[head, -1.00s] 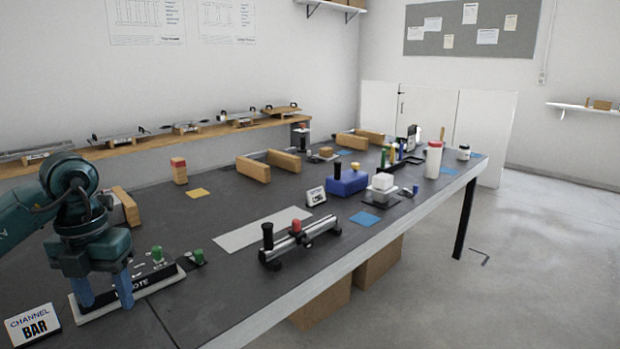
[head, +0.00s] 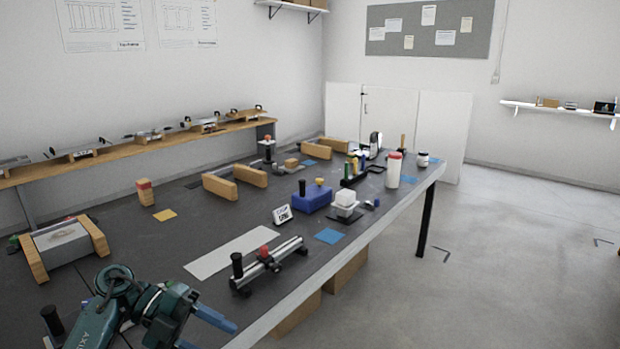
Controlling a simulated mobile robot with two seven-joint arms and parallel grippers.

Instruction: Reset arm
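My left arm, teal with blue fingers, comes in at the bottom left of the head view. Its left gripper (head: 207,331) is over the near end of the dark bench (head: 165,245), pointing to the right. One blue finger shows clearly and part of a second shows apart from it at the bottom edge. The gripper looks open, with nothing seen between the fingers. My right gripper is not in view.
A silver bar tool with black handles and a red knob (head: 266,264) lies near the front edge, right of the gripper. A white sheet (head: 232,251) lies behind it. A wood-sided fixture (head: 65,242) stands at left. Open floor (head: 500,270) lies to the right.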

